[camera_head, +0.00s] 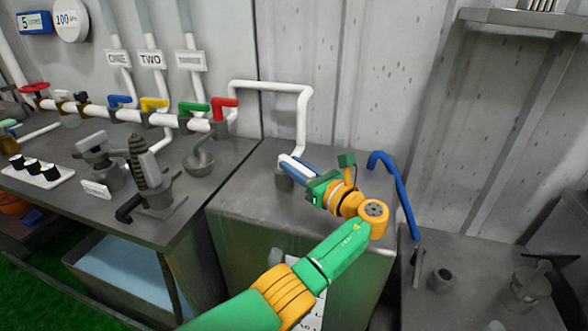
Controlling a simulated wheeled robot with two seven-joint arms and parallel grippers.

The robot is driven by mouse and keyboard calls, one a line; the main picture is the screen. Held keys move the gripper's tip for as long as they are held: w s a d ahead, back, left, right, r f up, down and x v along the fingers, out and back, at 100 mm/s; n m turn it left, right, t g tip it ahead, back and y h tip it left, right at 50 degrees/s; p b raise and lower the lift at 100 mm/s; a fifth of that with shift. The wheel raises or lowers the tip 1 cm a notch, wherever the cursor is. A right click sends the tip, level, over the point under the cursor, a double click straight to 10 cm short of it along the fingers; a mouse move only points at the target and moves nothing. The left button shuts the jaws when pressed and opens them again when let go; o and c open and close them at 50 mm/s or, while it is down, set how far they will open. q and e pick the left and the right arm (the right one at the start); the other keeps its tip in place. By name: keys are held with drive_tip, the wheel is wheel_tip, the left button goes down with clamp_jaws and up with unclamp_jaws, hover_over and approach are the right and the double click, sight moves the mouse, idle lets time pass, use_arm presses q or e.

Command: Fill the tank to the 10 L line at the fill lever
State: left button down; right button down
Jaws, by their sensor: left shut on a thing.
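The tank (232,232) is a grey metal box in the middle, with a white pipe coming down to its top. A white marked scale (309,312) shows on the tank front, mostly hidden by my green and orange left arm, so I cannot read the level. My right gripper is out of view.
Left is a bench (213,156) with blue, yellow, green and red valve handles on a white pipe (185,121). A blue hose (396,190) bends over the tank's right edge. A lower surface (460,310) at right holds small metal pots.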

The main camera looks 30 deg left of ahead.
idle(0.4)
use_arm(q)
drive_tip(key=c, duration=1)
unclamp_jaws()
drive_tip(key=o, duration=0.3)
drive_tip(key=shift+a, duration=0.2)
drive_tip(key=b+v, duration=0.1)
drive_tip(key=v, duration=0.6)
drive_tip(key=shift+w, duration=0.15)
